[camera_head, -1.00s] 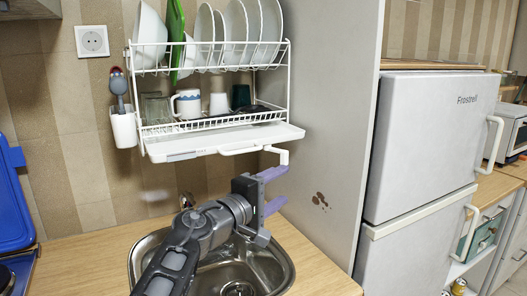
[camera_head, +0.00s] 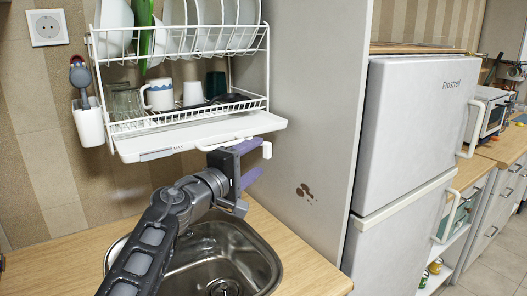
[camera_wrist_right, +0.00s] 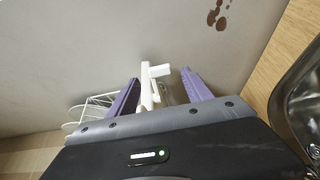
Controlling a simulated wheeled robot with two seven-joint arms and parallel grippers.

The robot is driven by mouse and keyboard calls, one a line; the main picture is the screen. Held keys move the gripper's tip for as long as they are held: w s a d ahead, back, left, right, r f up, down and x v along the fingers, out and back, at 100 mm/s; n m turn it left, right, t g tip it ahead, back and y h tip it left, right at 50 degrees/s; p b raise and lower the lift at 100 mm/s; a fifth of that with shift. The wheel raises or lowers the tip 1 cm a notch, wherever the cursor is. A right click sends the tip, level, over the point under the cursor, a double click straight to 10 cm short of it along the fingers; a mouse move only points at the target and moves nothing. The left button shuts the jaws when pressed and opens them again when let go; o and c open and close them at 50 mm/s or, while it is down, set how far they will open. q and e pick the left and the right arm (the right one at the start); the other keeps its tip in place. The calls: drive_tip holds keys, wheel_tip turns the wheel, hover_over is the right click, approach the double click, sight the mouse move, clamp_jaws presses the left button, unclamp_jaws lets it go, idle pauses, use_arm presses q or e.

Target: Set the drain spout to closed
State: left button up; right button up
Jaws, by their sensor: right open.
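The drain spout (camera_head: 267,150) is a small white piece at the right end of the white drip tray (camera_head: 200,137) under the dish rack. It sticks out to the right past the tray's front corner. My right gripper (camera_head: 257,158) has purple fingers and is open at the spout, one finger higher than the other. In the right wrist view the spout (camera_wrist_right: 159,71) shows between the two spread fingers of the gripper (camera_wrist_right: 160,82). I cannot tell whether a finger touches it. My left gripper is not in view.
A wall rack (camera_head: 188,118) holds plates, mugs and glasses above a steel sink (camera_head: 235,262). A grey side panel (camera_head: 305,110) with brown stains stands close to the right of the spout. A white fridge (camera_head: 415,120) is beyond it.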

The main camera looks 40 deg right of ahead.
sight(265, 152)
drive_tip(key=x, duration=0.4)
drive_tip(key=shift+w+d+p, duration=0.15)
drive_tip(key=shift+d+p, duration=0.05)
drive_tip(key=shift+p, duration=0.15)
drive_tip(key=shift+c, duration=0.5)
clamp_jaws()
